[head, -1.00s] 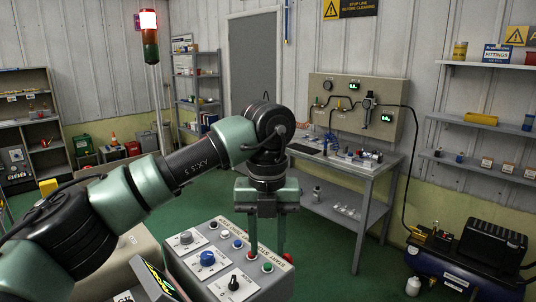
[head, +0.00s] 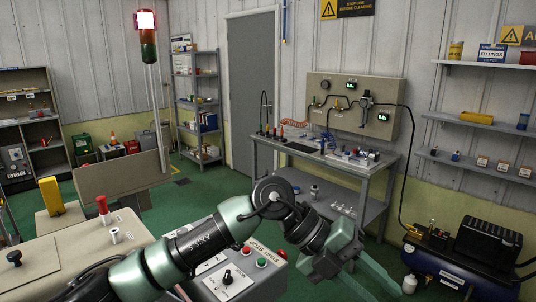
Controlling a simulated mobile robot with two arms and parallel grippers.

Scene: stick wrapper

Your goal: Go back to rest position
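My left arm comes in from the lower left across the front of the grey control panel (head: 233,285). My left gripper (head: 378,286) hangs to the right of the panel, tilted down to the right. Its two long green fingers stand apart with nothing seen between them, and their tips are near the bottom edge. The panel carries a black knob (head: 227,277), a green button (head: 261,262) and a red button (head: 280,253). My arm hides much of the panel. My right gripper is not in view.
A beige machine housing (head: 90,250) with a red-topped lever (head: 103,208) stands at the left. A workbench (head: 325,163) with fittings stands behind the gripper. A compressor (head: 465,262) sits at the right. Green floor lies open between them.

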